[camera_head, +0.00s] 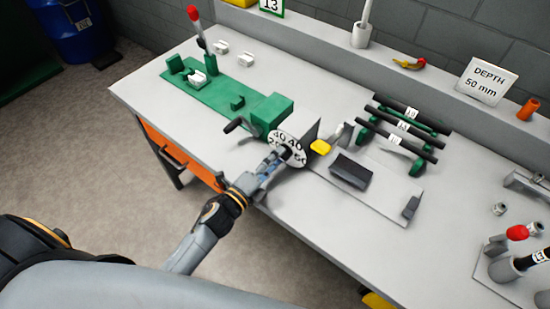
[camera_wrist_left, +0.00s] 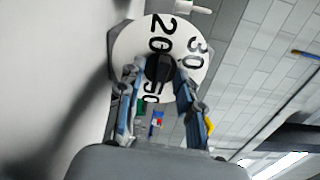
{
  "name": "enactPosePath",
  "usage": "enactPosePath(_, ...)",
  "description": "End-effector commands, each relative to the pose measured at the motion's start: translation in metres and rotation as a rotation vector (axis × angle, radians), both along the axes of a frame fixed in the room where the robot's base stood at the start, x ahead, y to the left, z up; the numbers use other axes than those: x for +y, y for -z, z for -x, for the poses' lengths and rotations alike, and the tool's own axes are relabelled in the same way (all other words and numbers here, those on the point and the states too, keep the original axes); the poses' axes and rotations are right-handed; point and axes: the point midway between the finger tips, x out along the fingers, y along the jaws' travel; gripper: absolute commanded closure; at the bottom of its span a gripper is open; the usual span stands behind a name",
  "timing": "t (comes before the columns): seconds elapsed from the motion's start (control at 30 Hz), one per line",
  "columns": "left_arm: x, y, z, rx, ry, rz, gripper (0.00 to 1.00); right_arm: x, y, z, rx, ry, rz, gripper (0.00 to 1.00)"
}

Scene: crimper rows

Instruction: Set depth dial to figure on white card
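The white card (camera_head: 483,84) on the back ledge reads "DEPTH 50 mm". The depth dial (camera_head: 278,137) is a white disc with black figures on the front of the bench fixture. In the left wrist view the dial (camera_wrist_left: 128,50) shows 20, 30 and 50, some partly covered. Its black knob (camera_wrist_left: 160,68) sits between the two fingertips. My left gripper (camera_head: 274,165) is at the dial, its fingers on both sides of the knob (camera_wrist_left: 160,75) and seemingly touching it. The fingers hide part of the dial's face. My right gripper is not in view.
A green press with a red-tipped lever (camera_head: 194,14) stands left on the bench (camera_head: 330,73). A rack of black bars (camera_head: 405,126) stands to the right. A yellow part (camera_head: 320,147) and a dark block (camera_head: 351,170) are near the dial. Another red-knobbed tool (camera_head: 517,233) stands far right.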

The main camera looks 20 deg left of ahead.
Motion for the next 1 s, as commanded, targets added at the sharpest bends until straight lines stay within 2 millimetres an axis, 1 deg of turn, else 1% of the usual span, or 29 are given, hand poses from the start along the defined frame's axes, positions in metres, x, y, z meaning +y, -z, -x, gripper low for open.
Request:
enactPosePath(0.2,0.0,-0.001,0.0,-0.002,0.0,0.002,0.64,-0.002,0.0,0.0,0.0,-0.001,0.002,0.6)
enactPosePath(0.33,0.003,0.0,0.007,0.001,-0.001,0.002,0.64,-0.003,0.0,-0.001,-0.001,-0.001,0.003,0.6)
enactPosePath(0.47,0.01,0.001,0.028,0.002,0.0,0.0,0.64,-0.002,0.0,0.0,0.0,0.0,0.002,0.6)
enactPosePath(0.7,0.028,0.001,0.077,0.005,-0.002,0.002,0.64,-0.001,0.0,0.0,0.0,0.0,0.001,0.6)
enactPosePath(0.8,0.034,0.0,0.093,0.003,-0.001,0.001,0.64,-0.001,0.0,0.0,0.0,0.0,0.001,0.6)
enactPosePath(0.9,0.038,0.0,0.104,0.002,-0.001,0.002,0.64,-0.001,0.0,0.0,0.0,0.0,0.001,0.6)
enactPosePath(1.0,0.04,0.0,0.111,-0.001,0.0,0.001,0.64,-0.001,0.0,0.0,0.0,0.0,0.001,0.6)
